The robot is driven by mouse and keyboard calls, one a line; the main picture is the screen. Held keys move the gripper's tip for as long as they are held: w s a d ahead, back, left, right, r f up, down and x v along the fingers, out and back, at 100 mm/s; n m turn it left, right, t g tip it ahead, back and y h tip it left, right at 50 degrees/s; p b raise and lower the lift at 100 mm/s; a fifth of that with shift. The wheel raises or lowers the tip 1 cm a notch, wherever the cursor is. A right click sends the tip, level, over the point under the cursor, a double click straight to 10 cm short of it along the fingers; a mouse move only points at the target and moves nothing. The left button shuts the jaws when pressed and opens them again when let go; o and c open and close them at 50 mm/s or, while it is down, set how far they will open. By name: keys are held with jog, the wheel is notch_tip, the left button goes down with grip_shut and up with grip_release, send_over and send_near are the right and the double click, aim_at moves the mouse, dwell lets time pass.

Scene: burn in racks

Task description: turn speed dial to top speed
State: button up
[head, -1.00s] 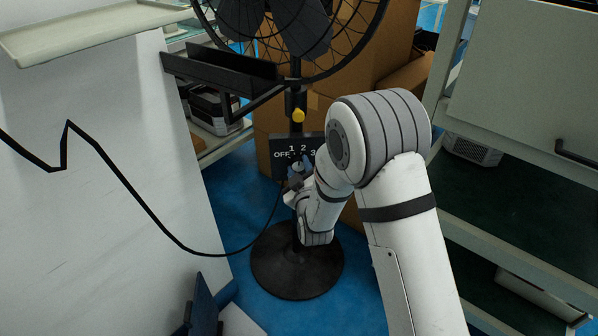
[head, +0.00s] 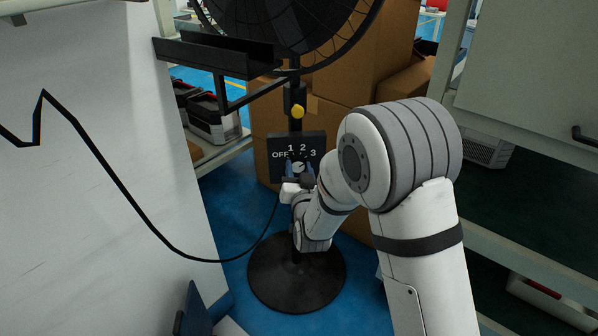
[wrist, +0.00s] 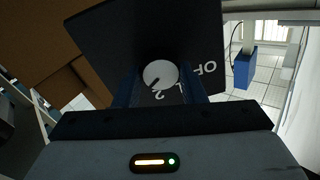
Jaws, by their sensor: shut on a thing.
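The speed dial (head: 299,167) is a small round light knob on the black control panel (head: 276,160) of the standing fan (head: 297,28). The panel reads OFF, 1, 2 and 3. In the wrist view the dial (wrist: 160,74) sits between the blue fingers of my gripper (wrist: 161,79), which is shut on it. My gripper also shows in the head view (head: 300,171). The dial's dark mark points to the lower left in the wrist view, past the 2 on the side away from OFF. The 3 is hidden there.
The fan's round black base (head: 296,273) stands on the blue floor. Cardboard boxes (head: 345,75) are stacked behind. A white panel (head: 110,170) with a black cable (head: 135,205) is at left, shelving (head: 535,215) at right. A black tray (head: 215,55) juts out near the fan pole.

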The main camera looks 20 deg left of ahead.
jog(key=m, duration=0.7)
jog(key=shift+h, duration=0.3)
jog(key=m, duration=0.3)
jog(key=m+h, duration=0.1)
jog(key=m, duration=0.2)
jog(key=shift+t, duration=0.3)
jog(key=shift+m, duration=0.3)
jog(key=o, duration=1)
jog(key=shift+f, duration=0.1)
jog(key=p+v, duration=0.2)
jog(key=v, duration=0.5)
jog(key=shift+s+d, duration=0.15)
jog(key=shift+s, duration=0.2)
